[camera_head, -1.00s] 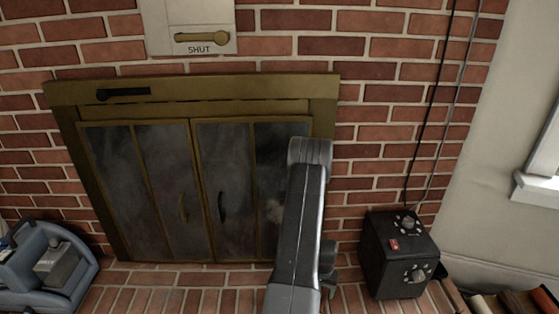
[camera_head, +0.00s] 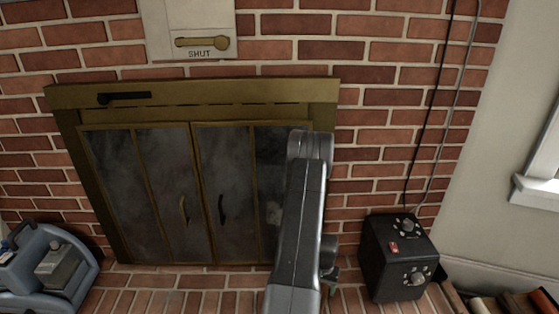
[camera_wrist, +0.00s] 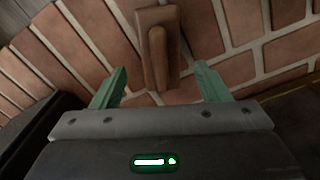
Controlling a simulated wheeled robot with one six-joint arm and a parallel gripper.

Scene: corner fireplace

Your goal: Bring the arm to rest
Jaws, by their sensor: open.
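My arm (camera_head: 300,215) stands in front of the right side of the fireplace in the head view, bent at the top. Its far end is mostly hidden behind it. In the wrist view my gripper (camera_wrist: 162,70) is open, with two green fingers apart and nothing held between them. A brown, wood-like piece with a raised bar (camera_wrist: 157,50) shows beyond the fingers against brick. I cannot tell whether the fingers are near it.
The fireplace's glass doors (camera_head: 150,190) are closed. A plate above reads SHUT (camera_head: 190,20). A black box with knobs (camera_head: 400,262) stands right of my arm, cables above it. A blue-grey carrier (camera_head: 50,280) is at lower left. Logs (camera_head: 510,302) lie at lower right.

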